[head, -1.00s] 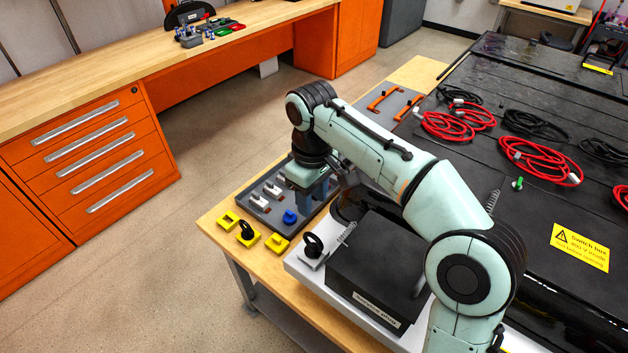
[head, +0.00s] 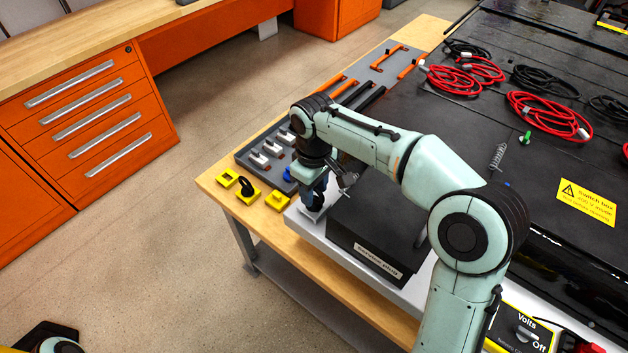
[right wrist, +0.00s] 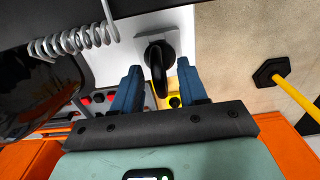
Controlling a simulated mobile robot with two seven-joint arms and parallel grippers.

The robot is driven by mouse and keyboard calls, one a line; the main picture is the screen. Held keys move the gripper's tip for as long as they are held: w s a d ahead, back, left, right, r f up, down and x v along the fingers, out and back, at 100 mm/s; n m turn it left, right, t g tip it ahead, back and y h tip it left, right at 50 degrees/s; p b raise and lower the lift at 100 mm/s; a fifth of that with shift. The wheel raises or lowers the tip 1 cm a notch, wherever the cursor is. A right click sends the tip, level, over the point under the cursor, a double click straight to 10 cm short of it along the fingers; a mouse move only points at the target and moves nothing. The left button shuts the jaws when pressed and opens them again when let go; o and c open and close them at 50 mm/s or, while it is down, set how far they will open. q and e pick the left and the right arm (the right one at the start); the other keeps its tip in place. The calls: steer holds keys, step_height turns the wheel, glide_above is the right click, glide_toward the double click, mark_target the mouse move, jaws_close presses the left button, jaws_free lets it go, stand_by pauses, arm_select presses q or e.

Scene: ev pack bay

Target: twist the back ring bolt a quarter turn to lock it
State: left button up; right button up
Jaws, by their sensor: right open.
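The black ring bolt (right wrist: 157,62) stands on a light plate at the cover's corner. In the right wrist view its ring shows nearly edge-on, between my right gripper's blue fingers (right wrist: 158,76). The fingers are open, one on each side of the ring, with a gap visible on both sides. In the head view my right gripper (head: 314,191) points down over this corner and mostly hides the bolt; a bit of its light plate (head: 311,213) shows below. The dark service plug box (head: 375,235) lies to the right. My left gripper is not in view.
A grey tray (head: 246,160) with white-and-grey parts lies behind the gripper. Yellow blocks (head: 276,200) sit near the table's edge, one bearing a black ring (head: 246,187). A coiled tether (right wrist: 75,40) hangs beside the bolt. Red cables (head: 545,112) lie on the pack.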

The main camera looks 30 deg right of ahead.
jaws_close()
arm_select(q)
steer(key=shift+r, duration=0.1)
arm_select(e)
steer(key=n+p, duration=0.1)
steer(key=n, duration=0.2)
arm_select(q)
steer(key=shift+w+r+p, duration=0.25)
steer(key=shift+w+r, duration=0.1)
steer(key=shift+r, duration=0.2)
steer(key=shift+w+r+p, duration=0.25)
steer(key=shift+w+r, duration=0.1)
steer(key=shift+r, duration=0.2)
arm_select(e)
steer(key=shift+n, duration=1.7)
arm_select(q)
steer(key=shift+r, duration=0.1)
